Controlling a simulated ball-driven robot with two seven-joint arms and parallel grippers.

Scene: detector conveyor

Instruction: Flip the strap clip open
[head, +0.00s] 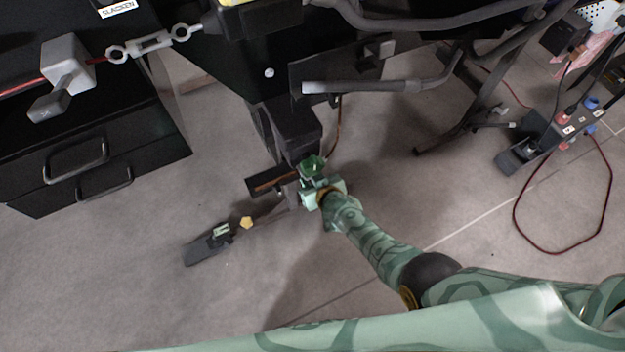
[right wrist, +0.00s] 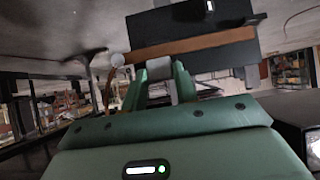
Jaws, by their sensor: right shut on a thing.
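My right gripper (head: 312,168) is low down under the dark bench structure, beside a small black panel with a brown strap (head: 275,183). In the right wrist view the black panel (right wrist: 225,28) and the brown strap (right wrist: 195,46) lie just beyond the fingers. The right gripper (right wrist: 162,80) is shut on a small grey piece (right wrist: 163,68), which looks like part of the strap clip and sits against the strap. The fingers hide much of it, and I cannot tell how far the clip is turned. My left gripper is not in view.
A dark column (head: 288,130) stands just above my right gripper. A grey-handled bar (head: 365,87) juts out at the upper right. A black drawer cabinet (head: 90,160) is at the left. A black foot (head: 208,247) lies on the floor. The grey floor at the lower left is clear.

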